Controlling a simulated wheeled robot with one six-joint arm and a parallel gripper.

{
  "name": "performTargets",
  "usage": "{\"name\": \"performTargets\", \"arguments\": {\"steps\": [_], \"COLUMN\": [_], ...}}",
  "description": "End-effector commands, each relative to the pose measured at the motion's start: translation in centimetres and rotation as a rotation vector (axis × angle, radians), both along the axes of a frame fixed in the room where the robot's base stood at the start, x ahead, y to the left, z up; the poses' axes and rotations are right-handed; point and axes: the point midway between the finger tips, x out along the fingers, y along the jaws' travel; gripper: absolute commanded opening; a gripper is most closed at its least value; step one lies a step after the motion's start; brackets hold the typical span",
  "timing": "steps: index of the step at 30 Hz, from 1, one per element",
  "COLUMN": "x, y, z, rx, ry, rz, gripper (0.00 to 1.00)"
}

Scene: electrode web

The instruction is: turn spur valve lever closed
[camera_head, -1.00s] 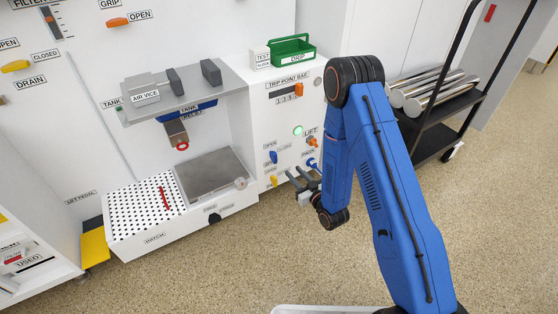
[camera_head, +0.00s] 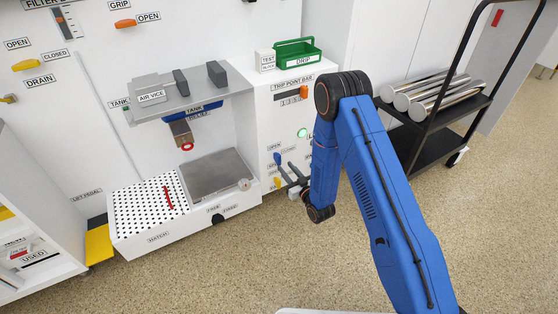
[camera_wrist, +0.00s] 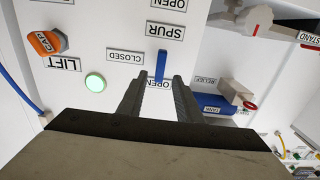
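The spur valve lever is a slim blue handle (camera_wrist: 160,62) on the white panel, under the SPUR label (camera_wrist: 165,31) in the wrist view. Its free end lies over the OPEN label (camera_wrist: 158,84), and the CLOSED label (camera_wrist: 125,56) is to its left. The blue lever also shows in the head view (camera_head: 277,158). My gripper (camera_wrist: 158,76) is open, its two dark fingers on either side of the lever's lower part in the picture. I cannot tell whether they touch it or how deep they reach. In the head view my gripper (camera_head: 285,176) is close to the panel, just below the lever.
A round green light (camera_wrist: 95,82) and an orange lever (camera_wrist: 47,42) near the LIFT label are left in the wrist view. A yellow lever (camera_head: 277,183) is beside my gripper. The tank (camera_head: 190,110) stands left, a black cart (camera_head: 440,125) right.

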Motion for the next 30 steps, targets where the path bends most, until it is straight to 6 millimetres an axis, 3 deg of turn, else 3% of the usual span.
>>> {"name": "performTargets", "arguments": {"steps": [12,26,30], "x": [5.2,6.2,6.2], "y": [3.5,4.2,4.2], "z": [0.0,-0.1,0.0], "rx": [0.000,-0.001,-0.001], "ry": [0.000,0.002,0.001], "rz": [0.000,0.000,0.000], "gripper": [0.32,0.32,0.03]}}
